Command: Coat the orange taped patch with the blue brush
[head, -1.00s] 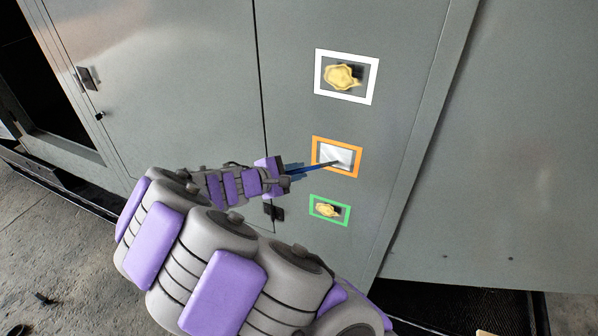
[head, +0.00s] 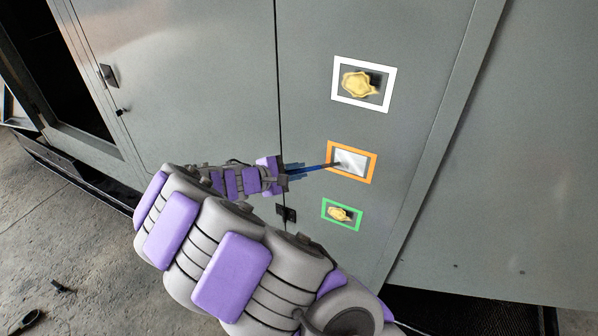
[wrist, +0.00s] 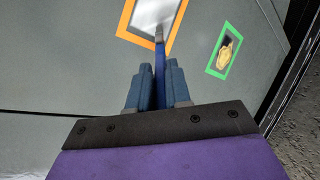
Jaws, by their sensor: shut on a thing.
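The orange taped patch (head: 353,161) is an orange tape frame on the grey cabinet door, with a whitish, glossy area inside. It also shows in the wrist view (wrist: 125,23), cut off by the top edge. My gripper (head: 296,172) is shut on the blue brush (head: 316,168), whose handle also shows between the blue fingers in the wrist view (wrist: 160,68). The brush points right in the head view. Its dark tip lies over the left part of the patch; I cannot tell whether it touches the surface.
A white frame (head: 392,88) above and a green frame (head: 326,207) below each hold a yellow blob. A dark latch (head: 287,213) sits on the door seam left of the green frame. Bare grey panel surrounds the frames.

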